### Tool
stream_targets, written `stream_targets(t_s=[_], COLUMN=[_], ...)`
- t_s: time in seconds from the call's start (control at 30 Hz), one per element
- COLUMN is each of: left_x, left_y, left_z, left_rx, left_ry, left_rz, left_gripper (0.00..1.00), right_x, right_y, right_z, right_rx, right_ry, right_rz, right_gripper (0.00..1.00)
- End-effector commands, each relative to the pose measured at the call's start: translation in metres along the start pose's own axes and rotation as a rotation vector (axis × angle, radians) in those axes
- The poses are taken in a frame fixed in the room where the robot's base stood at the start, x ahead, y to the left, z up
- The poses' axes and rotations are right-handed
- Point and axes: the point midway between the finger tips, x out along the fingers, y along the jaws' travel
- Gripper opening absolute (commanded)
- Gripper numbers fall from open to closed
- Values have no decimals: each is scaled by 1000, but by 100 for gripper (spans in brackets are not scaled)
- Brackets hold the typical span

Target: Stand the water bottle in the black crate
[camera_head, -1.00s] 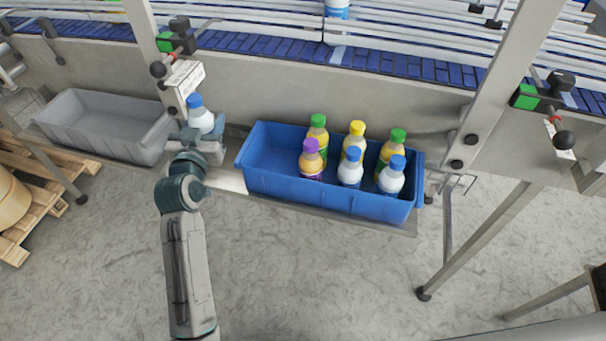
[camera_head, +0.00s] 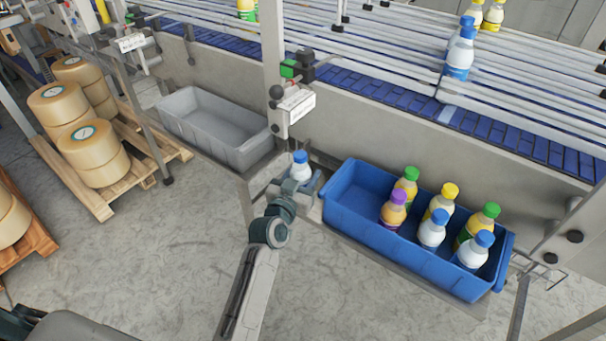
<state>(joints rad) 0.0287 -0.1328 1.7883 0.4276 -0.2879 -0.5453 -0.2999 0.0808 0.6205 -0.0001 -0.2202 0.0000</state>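A white bottle with a blue cap (camera_head: 300,166), which looks like the water bottle, is upright in my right gripper (camera_head: 298,184). The fingers are around its lower part, which is mostly hidden. Gripper and bottle are between the grey crate and the blue crate, just left of the blue crate's left end. No black crate shows in this view. The blue crate (camera_head: 400,262) holds several bottles with green, yellow, purple and blue caps, and its left end is empty. My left gripper is not in view; part of my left arm shows at the bottom left.
An empty grey crate (camera_head: 185,128) stands at the left on the same shelf. A steel post (camera_head: 273,75) with a sensor box (camera_head: 296,106) rises behind the held bottle. A conveyor (camera_head: 400,88) carrying bottles runs behind. Pallets (camera_head: 150,160) with tape rolls (camera_head: 93,150) are at the left.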

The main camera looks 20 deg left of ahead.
Motion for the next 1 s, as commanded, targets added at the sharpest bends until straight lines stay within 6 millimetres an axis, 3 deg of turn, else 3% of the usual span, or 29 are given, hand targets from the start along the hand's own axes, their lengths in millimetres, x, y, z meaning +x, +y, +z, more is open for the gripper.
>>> stream_targets(t_s=[0.3, 0.33, 0.43, 0.8, 1.0], left_x=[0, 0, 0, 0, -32], left_y=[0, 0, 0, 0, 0], left_z=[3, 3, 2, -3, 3], left_rx=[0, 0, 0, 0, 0], left_ry=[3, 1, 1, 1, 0], left_rz=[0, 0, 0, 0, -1], left_gripper=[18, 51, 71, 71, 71], right_x=[4, 4, 3, -2, 12], right_y=[2, 2, 2, -1, -5], right_z=[0, 0, 0, 0, 2], right_rx=[-1, -1, -1, 1, 2], right_ry=[0, 0, 0, 0, 0], right_rz=[2, 2, 2, -1, -4], right_gripper=[36, 36, 36, 36, 36])
